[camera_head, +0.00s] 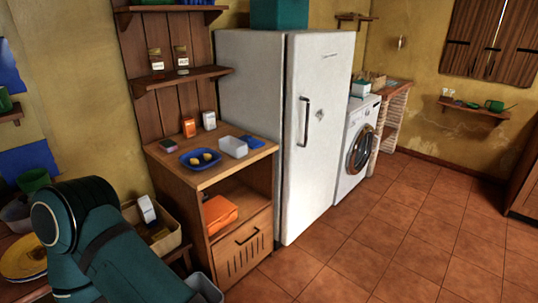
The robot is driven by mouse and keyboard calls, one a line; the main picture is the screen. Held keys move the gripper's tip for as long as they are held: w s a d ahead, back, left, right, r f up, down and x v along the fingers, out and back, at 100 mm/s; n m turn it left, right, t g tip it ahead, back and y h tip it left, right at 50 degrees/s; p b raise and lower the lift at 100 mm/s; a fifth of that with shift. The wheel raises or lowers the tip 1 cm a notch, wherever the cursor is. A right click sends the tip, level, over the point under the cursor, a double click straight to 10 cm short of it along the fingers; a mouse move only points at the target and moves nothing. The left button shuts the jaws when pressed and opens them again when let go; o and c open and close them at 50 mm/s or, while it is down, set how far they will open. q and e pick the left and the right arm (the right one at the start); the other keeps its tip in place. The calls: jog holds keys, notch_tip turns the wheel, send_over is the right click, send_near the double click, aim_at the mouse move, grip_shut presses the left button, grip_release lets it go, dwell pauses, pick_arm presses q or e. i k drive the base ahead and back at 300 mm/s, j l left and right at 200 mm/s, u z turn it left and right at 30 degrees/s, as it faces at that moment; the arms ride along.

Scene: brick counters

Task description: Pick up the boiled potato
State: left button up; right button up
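Small yellow lumps (207,156) lie in a blue dish (188,166) on top of the wooden cabinet, left of the fridge. They look like boiled potatoes but are too small to tell for certain. Nothing grips them. A dark teal link of my arm fills the lower left of the view, with no fingers showing. Neither of my grippers is in view.
The wooden cabinet (244,210) also carries a white-grey container (233,147), a blue item (252,142) and small boxes at the back. A shelf (180,77) hangs above. The white fridge (318,150) stands close on the right. The tiled floor (400,240) is clear.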

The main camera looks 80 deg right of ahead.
aim_at(207, 156)
jog(key=z, duration=2.1)
jog(key=i+l, duration=0.2)
jog(key=i+z, duration=0.05)
